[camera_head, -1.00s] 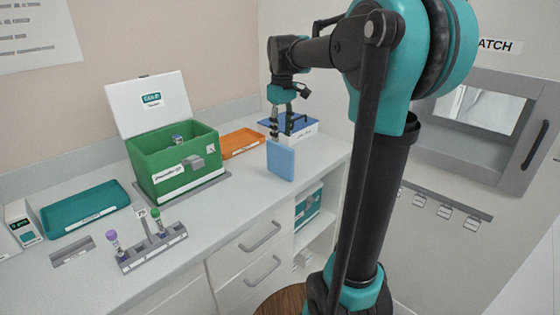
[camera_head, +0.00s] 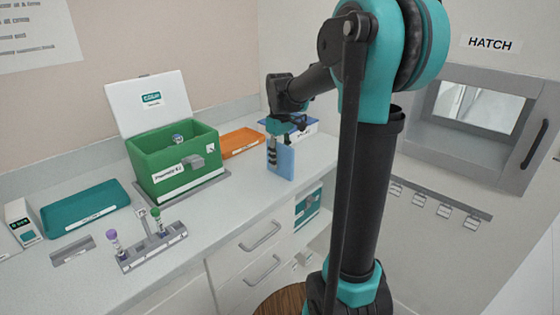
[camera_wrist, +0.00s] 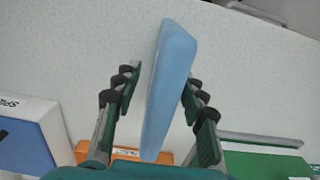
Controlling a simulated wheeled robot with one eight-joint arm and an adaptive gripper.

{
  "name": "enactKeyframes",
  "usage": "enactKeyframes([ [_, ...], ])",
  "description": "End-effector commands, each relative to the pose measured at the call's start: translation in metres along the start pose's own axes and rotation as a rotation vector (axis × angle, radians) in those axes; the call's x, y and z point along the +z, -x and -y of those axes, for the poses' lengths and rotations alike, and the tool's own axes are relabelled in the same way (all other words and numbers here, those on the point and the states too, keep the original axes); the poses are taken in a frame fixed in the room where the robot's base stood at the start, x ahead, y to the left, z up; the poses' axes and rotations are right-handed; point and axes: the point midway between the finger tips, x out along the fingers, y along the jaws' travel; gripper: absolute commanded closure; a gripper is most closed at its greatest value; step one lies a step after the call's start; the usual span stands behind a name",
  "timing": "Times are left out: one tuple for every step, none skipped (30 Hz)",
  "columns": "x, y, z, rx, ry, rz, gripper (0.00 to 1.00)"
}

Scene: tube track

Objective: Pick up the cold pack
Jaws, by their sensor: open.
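The cold pack (camera_head: 281,161) is a light blue flat slab standing upright on the counter, near its right end. My gripper (camera_head: 274,152) is lowered at it, pointing down. In the wrist view the cold pack (camera_wrist: 170,85) stands between the two fingers of my gripper (camera_wrist: 160,90). One finger is on each side, and a gap shows between the pack and the left finger. The right finger is closer to the pack; I cannot tell if it touches. The gripper is open.
An open green box (camera_head: 165,168) stands left of the pack, with an orange tray (camera_head: 240,141) behind. A white and blue box (camera_head: 303,127) is close behind my gripper. A tube rack (camera_head: 153,250) and teal tray (camera_head: 85,206) lie farther left. The counter's front edge is near the pack.

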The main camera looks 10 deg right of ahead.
Motion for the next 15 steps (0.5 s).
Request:
enactKeyframes([
  [0.0000,0.0002,0.0000,0.000,0.000,0.000,0.59],
  [0.0000,0.0002,0.0000,0.000,0.000,0.000,0.59],
  [0.0000,0.0002,0.0000,0.000,0.000,0.000,0.59],
  [0.0000,0.0003,0.0000,0.000,0.000,0.000,0.62],
  [0.0001,0.0003,0.0000,0.000,0.000,0.000,0.66],
  [0.0001,0.0003,0.0000,0.000,0.000,0.000,0.71],
  [0.0001,0.0003,0.0000,0.000,0.000,0.000,0.75],
  [0.0001,0.0004,0.0000,0.000,0.000,0.000,0.79],
  [0.0001,0.0004,0.0000,0.000,0.000,0.000,0.83],
  [0.0001,0.0004,0.0000,0.000,0.000,0.000,0.87],
  [0.0001,0.0004,0.0000,0.000,0.000,0.000,0.91],
  [0.0001,0.0004,0.0000,0.000,0.000,0.000,0.96],
  [0.0001,0.0005,0.0000,0.000,0.000,0.000,1.00],
  [0.0001,0.0005,0.0000,0.000,0.000,0.000,1.00],
  [0.0001,0.0005,0.0000,0.000,0.000,0.000,1.00],
])
